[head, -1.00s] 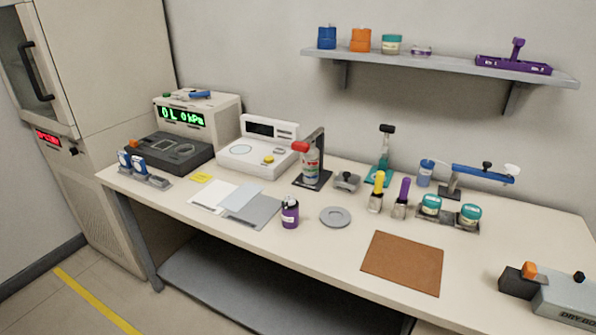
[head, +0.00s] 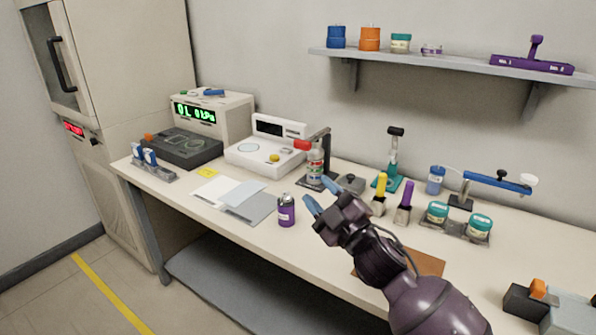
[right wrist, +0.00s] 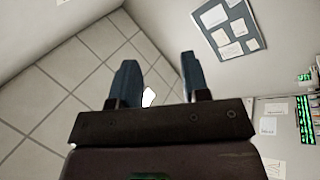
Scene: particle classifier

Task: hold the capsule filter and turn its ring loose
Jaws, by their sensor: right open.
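A small purple canister (head: 286,211) with a pale label and a grey top stands upright on the bench; it looks like the capsule filter, though I cannot make out its ring clearly. My right gripper (head: 321,195) is raised over the bench, to the right of the canister in the head view and apart from it. Its blue fingers are open and empty. They also show in the right wrist view (right wrist: 157,75), with walls and floor beyond and no canister. My left gripper is not in view.
Grey and white sheets (head: 252,208) lie left of the canister. A red-capped bottle (head: 315,160) stands on a stand behind. Yellow-topped (head: 380,192) and purple-topped tools (head: 405,203) stand near my right arm. A brown mat (head: 426,263) is partly hidden by it.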

